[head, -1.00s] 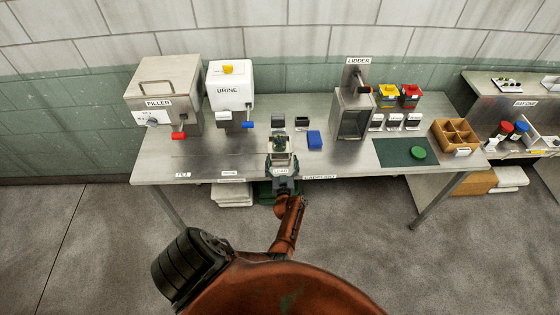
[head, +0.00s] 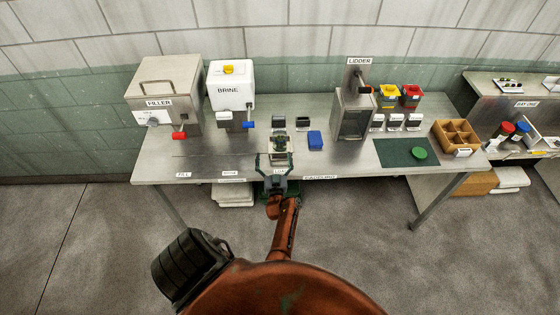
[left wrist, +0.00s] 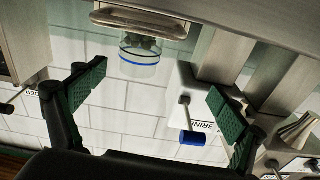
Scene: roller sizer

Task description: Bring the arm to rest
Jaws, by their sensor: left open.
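My left gripper (head: 275,159) is over the front edge of the bench, at the load spot. Its two fingers are spread wide with nothing between them. In the left wrist view my open left gripper (left wrist: 157,98) shows its green finger pads apart. A clear jar (left wrist: 140,50) with a blue band and green contents stands beyond the fingertips, apart from them, on a metal holder (left wrist: 140,20). The wrist picture looks upside down. In the head view the jar (head: 279,141) is small and just behind the gripper. My right gripper is not in view.
The bench (head: 220,165) carries the filler (head: 165,95) and brine machine (head: 231,87) at left. A blue block (head: 315,140) lies right of the jar. The lidder (head: 353,110), green mat (head: 395,152) and divided wooden box (head: 456,136) are farther right. Floor in front is open.

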